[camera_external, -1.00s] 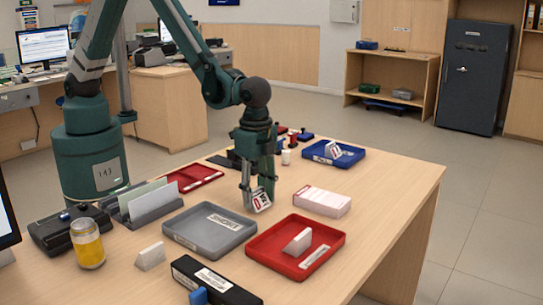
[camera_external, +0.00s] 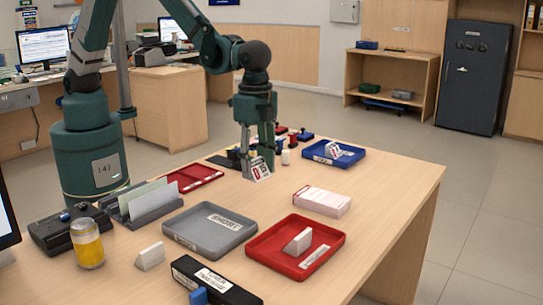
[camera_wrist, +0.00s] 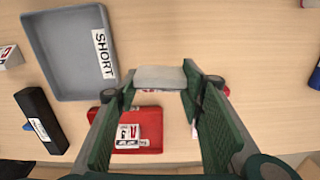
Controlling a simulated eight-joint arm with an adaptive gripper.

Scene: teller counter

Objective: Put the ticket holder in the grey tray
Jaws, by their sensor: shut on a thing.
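My gripper (camera_external: 258,157) is shut on a small white ticket holder (camera_external: 259,170) with red and black print. In the wrist view my gripper (camera_wrist: 158,88) has the holder's pale top (camera_wrist: 160,77) between its fingers. The holder looks above the table, behind and right of the grey tray in the external view; its exact height is unclear. The grey tray (camera_external: 190,236), labelled SHORT, is empty and lies flat. It also shows at the upper left of the wrist view (camera_wrist: 65,60), apart from the gripper.
A red tray (camera_external: 269,245) with a similar holder (camera_external: 298,241) is right of the grey tray. A blue tray (camera_external: 350,156) holds another.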

